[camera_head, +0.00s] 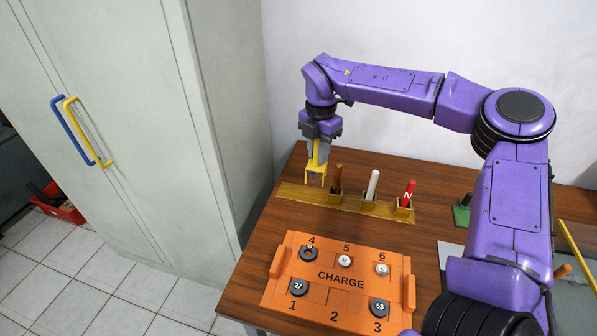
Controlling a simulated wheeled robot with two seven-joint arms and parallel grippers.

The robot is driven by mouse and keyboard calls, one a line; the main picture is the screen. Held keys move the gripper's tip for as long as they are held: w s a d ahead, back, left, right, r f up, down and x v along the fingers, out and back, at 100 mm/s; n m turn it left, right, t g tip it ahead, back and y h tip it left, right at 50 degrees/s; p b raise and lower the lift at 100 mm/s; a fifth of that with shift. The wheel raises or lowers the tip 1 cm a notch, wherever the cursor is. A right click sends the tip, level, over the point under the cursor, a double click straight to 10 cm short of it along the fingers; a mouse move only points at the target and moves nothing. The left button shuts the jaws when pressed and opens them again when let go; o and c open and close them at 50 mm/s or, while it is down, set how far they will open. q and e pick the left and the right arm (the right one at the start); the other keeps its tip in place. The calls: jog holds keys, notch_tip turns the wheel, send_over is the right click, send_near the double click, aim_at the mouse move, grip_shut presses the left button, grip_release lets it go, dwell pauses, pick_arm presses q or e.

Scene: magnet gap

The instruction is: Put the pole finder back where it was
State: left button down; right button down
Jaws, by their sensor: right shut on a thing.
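My right gripper (318,146) points down over the left end of a wooden rack (292,192) at the back of the table. It is shut on a yellow frame-shaped tool (315,169), which looks to be the pole finder. The tool hangs upright just above or at the rack's left end; I cannot tell whether it touches the rack. To its right the rack holds a brown stick (338,176), a white stick (373,184) and a red stick marked N (408,192). My left gripper is not in view.
An orange CHARGE box (340,301) with numbered places, dark rings and white round pieces stands in front of the rack. A green-based stand (462,214) is to the right, partly behind my right arm. A grey cabinet (150,130) rises at the left.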

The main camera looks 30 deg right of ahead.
jog(key=w+a+f+p, duration=0.1)
jog(key=w+f+p, duration=0.2)
jog(key=w+f, duration=0.5)
notch_tip(320, 180, down, 2)
jog(key=shift+f, duration=0.25)
jog(key=shift+s, duration=0.1)
jog(key=shift+f+b, duration=0.15)
jog(key=shift+b, duration=0.2)
jog(key=c, duration=1)
grip_release()
